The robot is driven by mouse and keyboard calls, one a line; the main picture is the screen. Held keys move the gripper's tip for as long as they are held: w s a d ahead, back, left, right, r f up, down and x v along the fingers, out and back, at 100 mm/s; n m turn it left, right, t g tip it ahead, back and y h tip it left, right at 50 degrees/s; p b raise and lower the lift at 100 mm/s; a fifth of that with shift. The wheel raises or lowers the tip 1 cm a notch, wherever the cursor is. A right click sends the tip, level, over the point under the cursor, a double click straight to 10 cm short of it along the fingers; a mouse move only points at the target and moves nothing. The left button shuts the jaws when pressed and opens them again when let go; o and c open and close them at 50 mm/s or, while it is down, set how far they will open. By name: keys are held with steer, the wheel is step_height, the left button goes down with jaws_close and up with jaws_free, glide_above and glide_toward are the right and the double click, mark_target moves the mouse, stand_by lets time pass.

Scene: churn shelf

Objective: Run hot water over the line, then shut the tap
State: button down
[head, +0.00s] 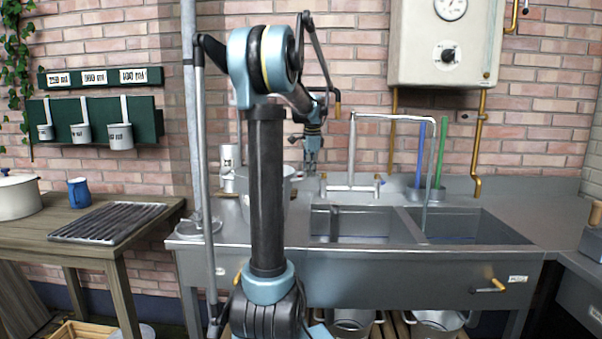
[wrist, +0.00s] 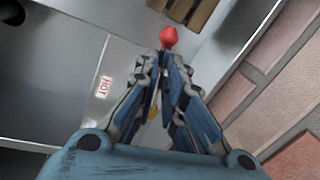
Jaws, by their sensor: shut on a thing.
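The sink tap (head: 350,187) stands behind two basins, with a tall spout (head: 392,117) arching right. A thin, pale vertical strip (head: 428,185) drops from the spout's end into the right basin (head: 470,228); I cannot tell whether it is pipe or running water. My gripper (head: 311,165) points down at the tap's left end. In the wrist view my gripper (wrist: 170,55) is closed at the red-tipped hot handle (wrist: 168,37), near a label reading HOT (wrist: 103,87). The fingers hide part of the handle. I cannot identify the line.
A boiler (head: 443,45) hangs on the brick wall above the sink. Blue (head: 420,155) and green (head: 440,155) rods stand behind the right basin. A metal bucket (head: 286,190) stands on the counter beside my arm. The left basin (head: 360,224) looks empty.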

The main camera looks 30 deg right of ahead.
stand_by(0.4)
steer(key=c, duration=1.7)
jaws_free()
steer(key=shift+a, duration=0.1)
steer(key=r, duration=0.4)
steer(key=s+r, duration=0.1)
steer(key=r, duration=0.2)
steer(key=s+r, duration=0.1)
steer(key=r, duration=0.3)
steer(key=shift+s+a+r, duration=0.1)
steer(key=shift+a+r, duration=0.15)
steer(key=shift+r, duration=0.1)
